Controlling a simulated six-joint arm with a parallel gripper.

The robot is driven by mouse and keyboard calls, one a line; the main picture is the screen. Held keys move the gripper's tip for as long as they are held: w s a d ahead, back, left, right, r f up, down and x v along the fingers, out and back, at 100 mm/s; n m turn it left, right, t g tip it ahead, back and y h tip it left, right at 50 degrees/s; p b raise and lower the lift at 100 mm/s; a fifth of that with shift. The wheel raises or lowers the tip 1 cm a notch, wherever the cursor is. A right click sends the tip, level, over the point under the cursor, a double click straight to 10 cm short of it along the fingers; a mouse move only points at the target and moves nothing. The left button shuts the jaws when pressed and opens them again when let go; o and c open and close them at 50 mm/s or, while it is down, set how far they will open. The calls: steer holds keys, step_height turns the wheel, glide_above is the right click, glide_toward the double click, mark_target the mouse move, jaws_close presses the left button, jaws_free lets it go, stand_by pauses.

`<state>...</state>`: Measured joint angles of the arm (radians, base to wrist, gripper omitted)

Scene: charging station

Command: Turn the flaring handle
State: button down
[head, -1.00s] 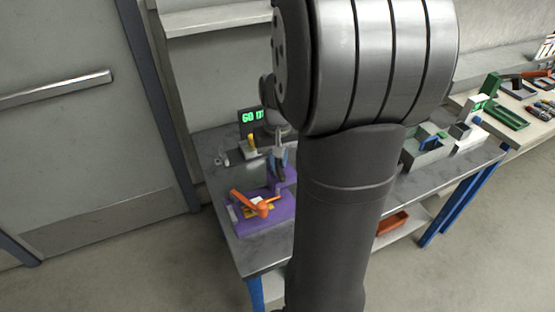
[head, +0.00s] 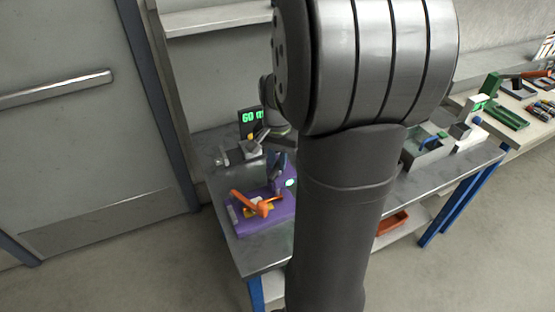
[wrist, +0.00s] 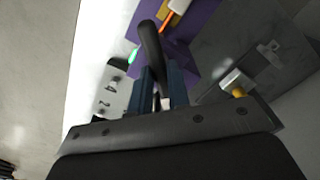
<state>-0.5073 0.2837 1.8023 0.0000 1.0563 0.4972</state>
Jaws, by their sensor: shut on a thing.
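A purple fixture (head: 250,226) sits on the near left part of the metal bench, with an orange lever (head: 248,203) on its front. A dark rounded handle (wrist: 151,42) rises at its back; in the head view it is small and partly hidden. My gripper (wrist: 161,92) is shut on this handle, with a blue finger on each side of it. In the head view my gripper (head: 277,160) is at the fixture's back, partly hidden by my arm. A pale green light (head: 290,183) glows beside the handle and also shows in the wrist view (wrist: 133,55).
A display with green digits (head: 251,119) stands behind the fixture, near a small grey device with a yellow part (head: 249,148). Grey bins (head: 425,150) stand on the bench's right part. An orange tray (head: 392,222) lies on the shelf below. My arm hides the bench's middle.

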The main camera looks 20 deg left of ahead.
mark_target(278, 164)
steer(key=shift+r, duration=0.1)
stand_by(0.3)
steer(key=c, duration=1.4)
jaws_free()
steer(key=shift+o, duration=0.2)
step_height(278, 164, up, 17)
steer(key=shift+r, duration=0.2)
steer(key=shift+f, duration=0.15)
step_height(278, 164, down, 17)
steer(key=shift+f, duration=0.15)
